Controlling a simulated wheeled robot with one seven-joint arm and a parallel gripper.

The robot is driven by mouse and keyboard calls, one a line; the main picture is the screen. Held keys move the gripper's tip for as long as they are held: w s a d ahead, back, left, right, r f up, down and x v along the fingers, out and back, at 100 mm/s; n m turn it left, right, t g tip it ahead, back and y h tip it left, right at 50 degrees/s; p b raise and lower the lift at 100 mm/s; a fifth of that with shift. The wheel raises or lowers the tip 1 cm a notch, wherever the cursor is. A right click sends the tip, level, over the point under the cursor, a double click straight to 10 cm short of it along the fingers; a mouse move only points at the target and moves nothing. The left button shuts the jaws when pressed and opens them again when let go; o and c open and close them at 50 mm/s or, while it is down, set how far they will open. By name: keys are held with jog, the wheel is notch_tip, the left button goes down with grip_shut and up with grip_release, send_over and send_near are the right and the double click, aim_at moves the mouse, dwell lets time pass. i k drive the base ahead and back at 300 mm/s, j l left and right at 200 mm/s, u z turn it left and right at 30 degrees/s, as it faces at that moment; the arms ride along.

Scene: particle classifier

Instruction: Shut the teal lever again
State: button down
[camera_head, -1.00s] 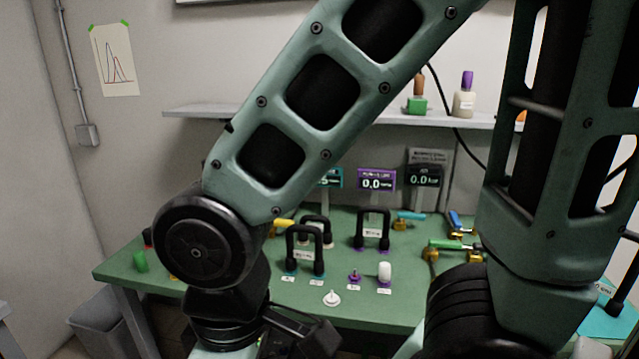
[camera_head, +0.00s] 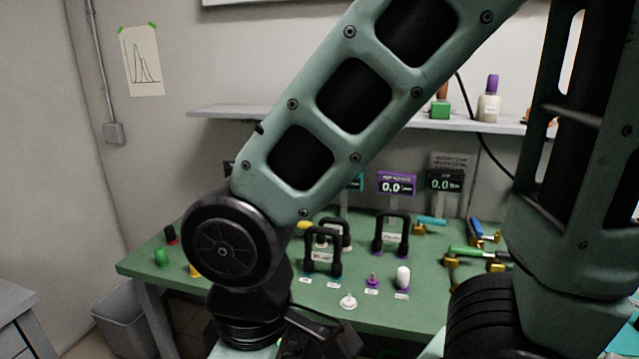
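A lever with a teal-blue handle (camera_head: 432,220) on a brass body stands toward the back of the green bench, right of centre. It looks like the teal lever, and its handle lies roughly sideways in the picture. A black part at the end of my arm (camera_head: 322,336) shows at the bottom edge, in front of the bench and well apart from that lever. Its fingers cannot be made out. My arm crosses the picture and hides part of the back of the bench and most of a teal display (camera_head: 355,182).
A blue lever (camera_head: 476,231) and a green lever (camera_head: 468,250) stand at right. A purple display (camera_head: 397,184) stands behind. A bin (camera_head: 122,318) stands at left.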

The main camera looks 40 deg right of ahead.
aim_at(421, 221)
jog(key=z, duration=1.7)
jog(key=i+j+u, duration=0.15)
jog(key=u, duration=0.2)
jog(key=i+u, duration=0.3)
